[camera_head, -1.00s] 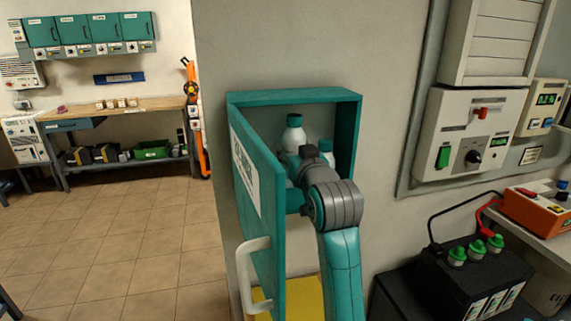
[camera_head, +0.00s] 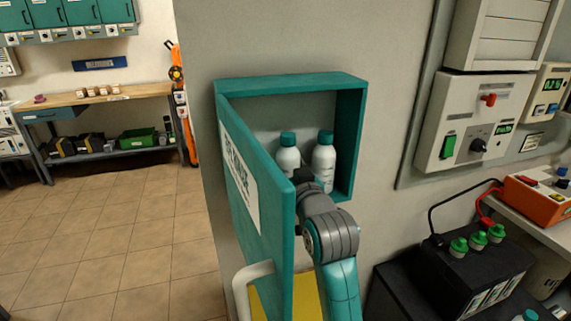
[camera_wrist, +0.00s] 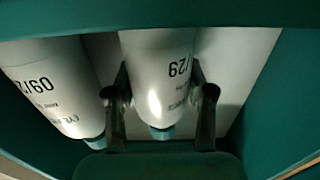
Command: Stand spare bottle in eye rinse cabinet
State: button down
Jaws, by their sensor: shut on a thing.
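The teal eye rinse cabinet (camera_head: 352,140) is on the grey wall with its door (camera_head: 255,195) swung open. Two white bottles with teal caps are side by side inside. The left one, the spare bottle (camera_head: 287,158), is in my gripper (camera_head: 302,176); the other bottle (camera_head: 324,160) is to its right. In the inverted wrist view, my gripper's fingers (camera_wrist: 160,85) are on both sides of the spare bottle (camera_wrist: 160,60), and the other bottle (camera_wrist: 50,80) is at the left, apart. The caps look level. My gripper and the door hide the bases, so I cannot tell whether the spare bottle touches the floor.
The open door with its pale handle (camera_head: 240,290) stands close left of my arm. Right are a wall control box (camera_head: 473,120), a black battery (camera_head: 465,280) and an orange device (camera_head: 540,205). A workbench (camera_head: 95,100) is far left, with open tiled floor before it.

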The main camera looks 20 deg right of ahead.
jog(key=shift+s, duration=0.1)
jog(key=shift+c, duration=2)
grip_release()
jog(key=shift+f, duration=0.1)
jog(key=s, duration=1.2)
